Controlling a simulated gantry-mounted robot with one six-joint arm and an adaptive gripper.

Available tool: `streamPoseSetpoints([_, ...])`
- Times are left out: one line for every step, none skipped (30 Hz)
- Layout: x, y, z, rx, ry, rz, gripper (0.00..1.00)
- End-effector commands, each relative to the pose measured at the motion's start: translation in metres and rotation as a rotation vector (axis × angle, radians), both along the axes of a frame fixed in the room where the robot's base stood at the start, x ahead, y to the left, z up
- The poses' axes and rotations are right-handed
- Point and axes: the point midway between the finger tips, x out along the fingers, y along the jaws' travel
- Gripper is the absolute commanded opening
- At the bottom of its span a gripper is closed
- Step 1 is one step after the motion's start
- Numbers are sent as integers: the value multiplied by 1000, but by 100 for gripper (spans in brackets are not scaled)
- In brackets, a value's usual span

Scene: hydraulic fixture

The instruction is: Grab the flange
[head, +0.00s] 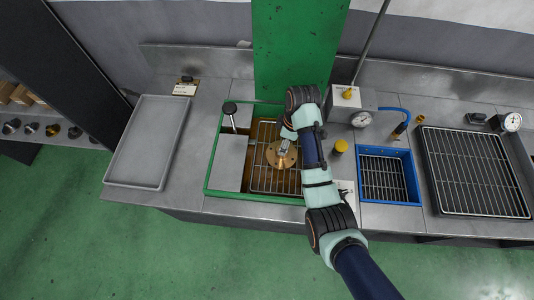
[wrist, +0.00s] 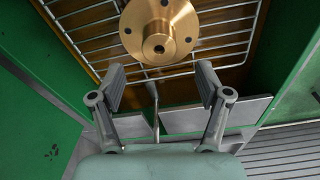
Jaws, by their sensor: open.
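The flange (wrist: 160,32) is a brass disc with a raised central hub and bolt holes. It lies on a wire rack (wrist: 85,20) inside a green-framed basin. In the head view the flange (head: 281,155) is partly covered by my gripper (head: 285,146). In the wrist view my gripper (wrist: 160,85) is open, with its two fingers spread apart and nothing between them. The flange appears beyond the fingertips, near the top edge of the picture, and part of it is cut off. I cannot tell the exact height gap between fingers and flange.
The green basin rim (head: 209,170) surrounds the rack. A grey tray (head: 147,142) lies to the left. To the right are a yellow-capped part (head: 341,146), a blue basket (head: 388,176), a gauge (head: 361,119) and a large wire-racked tray (head: 475,172). A green column (head: 295,50) stands behind.

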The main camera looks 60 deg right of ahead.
Motion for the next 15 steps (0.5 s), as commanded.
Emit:
streamPoseSetpoints([1, 1, -7, 2, 1, 0, 76])
streamPoseSetpoints([1, 1, -10, 2, 1, 1, 76])
streamPoseSetpoints([2, 1, -16, 1, 1, 1, 76])
streamPoseSetpoints([2, 2, -20, 1, 1, 1, 76])
streamPoseSetpoints([3, 2, -24, 2, 1, 1, 76])
streamPoseSetpoints([3, 2, -27, 0, 1, 1, 76])
streamPoseSetpoints([4, 2, -27, -1, 0, 1, 76])
streamPoseSetpoints([4, 2, -28, -2, 0, 1, 76])
streamPoseSetpoints([4, 2, -29, -1, 0, 0, 76])
streamPoseSetpoints([4, 2, -33, -1, 0, 0, 76])
streamPoseSetpoints([4, 2, -38, 1, 1, 0, 76])
streamPoseSetpoints([5, 3, -46, 1, 1, 0, 76])
streamPoseSetpoints([5, 3, -52, 1, 1, 0, 76])
streamPoseSetpoints([6, 3, -58, 2, 2, 0, 76])
streamPoseSetpoints([7, 3, -65, 1, 1, 0, 76])
